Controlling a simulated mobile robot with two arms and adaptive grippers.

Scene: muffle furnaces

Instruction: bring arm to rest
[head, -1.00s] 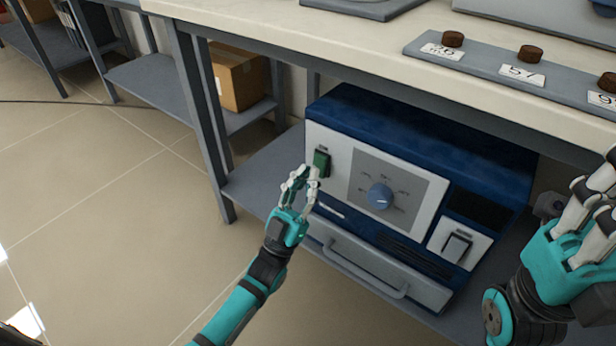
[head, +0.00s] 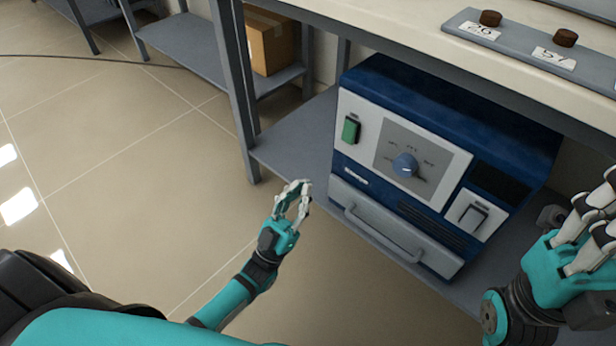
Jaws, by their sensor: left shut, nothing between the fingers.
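My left gripper (head: 303,184) is shut and empty, with its fingertips together. It is held over the floor, in front of and to the left of the blue furnace unit, apart from it. My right gripper (head: 600,205) is at the right edge of the head view, partly cut off, with its fingers pointing up; whether it is open or shut does not show clearly.
The bench top (head: 400,30) overhangs the unit. On it, a grey strip (head: 518,40) bears brown pucks and number cards. A bench leg (head: 234,90) stands left of the unit, with a cardboard box (head: 272,42) behind. The tiled floor (head: 110,190) at left is clear.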

